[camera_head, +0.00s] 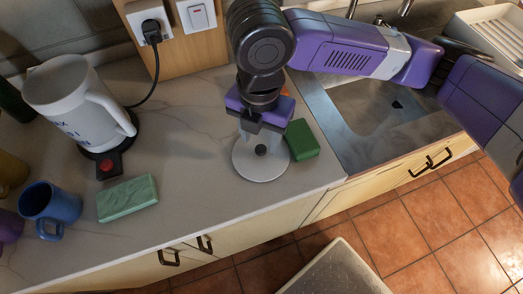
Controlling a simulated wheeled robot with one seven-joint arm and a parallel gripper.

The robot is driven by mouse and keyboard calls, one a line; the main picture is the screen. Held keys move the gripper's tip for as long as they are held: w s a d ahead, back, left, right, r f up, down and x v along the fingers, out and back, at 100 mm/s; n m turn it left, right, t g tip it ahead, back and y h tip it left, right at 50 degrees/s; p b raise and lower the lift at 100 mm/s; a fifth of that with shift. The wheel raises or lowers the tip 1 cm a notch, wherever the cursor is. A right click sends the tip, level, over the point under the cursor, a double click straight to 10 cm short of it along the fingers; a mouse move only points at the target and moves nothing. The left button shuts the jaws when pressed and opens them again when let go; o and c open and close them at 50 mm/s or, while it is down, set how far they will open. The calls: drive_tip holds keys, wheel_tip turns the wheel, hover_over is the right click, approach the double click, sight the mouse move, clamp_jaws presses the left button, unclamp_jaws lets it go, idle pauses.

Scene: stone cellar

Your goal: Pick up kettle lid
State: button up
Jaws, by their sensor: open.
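The kettle lid (258,166) is a pale grey round disc with a small dark knob in its middle. It lies on the counter near the front edge, left of the sink. My gripper (262,138) is above the lid, pointing down, with its open fingers over or close to the knob. I cannot tell whether a finger touches the knob. The white kettle (75,100) stands at the left on a dark base with a red button, its handle to the right.
A dark green block (301,139) lies just right of the lid. A light green block (127,198) and a blue mug (51,207) are at the front left. A metal sink (375,120) is at the right. The counter (190,150) between kettle and lid is clear.

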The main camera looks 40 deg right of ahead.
sight(261, 149)
drive_tip(key=shift+d+f, duration=0.1)
drive_tip(key=shift+f, duration=1.75)
clamp_jaws()
drive_tip(key=shift+r, duration=0.1)
